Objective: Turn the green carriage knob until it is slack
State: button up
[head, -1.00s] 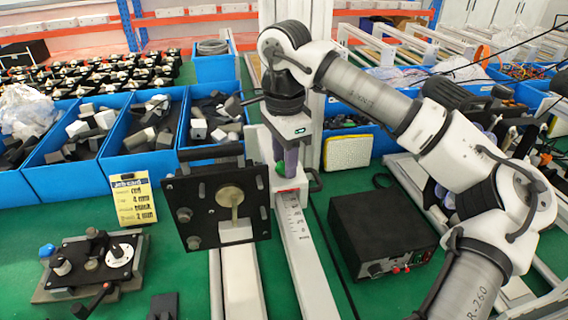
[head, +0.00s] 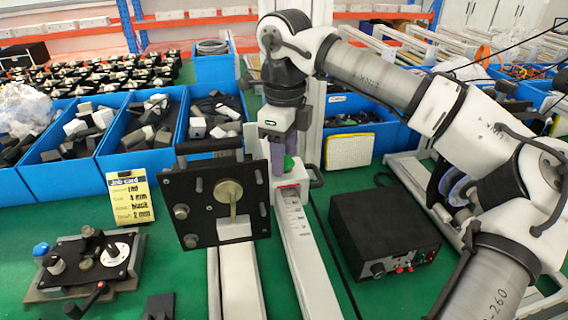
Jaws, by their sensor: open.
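The green carriage knob (head: 289,163) sits on top of the white carriage (head: 293,185), at the far end of the scaled rail (head: 298,240). My gripper (head: 287,158) points down over it in the head view. Its purple fingers are spread apart, one to the left of the knob and one behind or to the right. The knob shows between them. Whether either finger touches the knob I cannot tell. Part of the knob and the carriage's left side are hidden.
A black square plate (head: 215,200) stands upright just left of the carriage. A black power box (head: 383,228) lies to the right. A job card (head: 131,198) and a small knob panel (head: 90,262) are at the left. Blue bins (head: 60,170) line the back.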

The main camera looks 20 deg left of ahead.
jog(key=m+b, duration=0.1)
jog(key=m, duration=0.5)
jog(key=shift+f+b, duration=0.1)
jog(key=shift+b, duration=0.2)
jog(key=m+b, duration=0.1)
jog(key=m, duration=0.4)
jog(key=c, duration=0.9)
jog(key=n+p, duration=0.2)
jog(key=n, duration=0.1)
jog(key=shift+r, duration=0.35)
jog(key=shift+c, duration=0.2)
jog(key=o, duration=0.9)
jog(key=shift+f, duration=0.25)
jog(key=shift+o, duration=0.2)
jog(key=shift+r+p, duration=1.8)
jog(key=shift+r, duration=0.8)
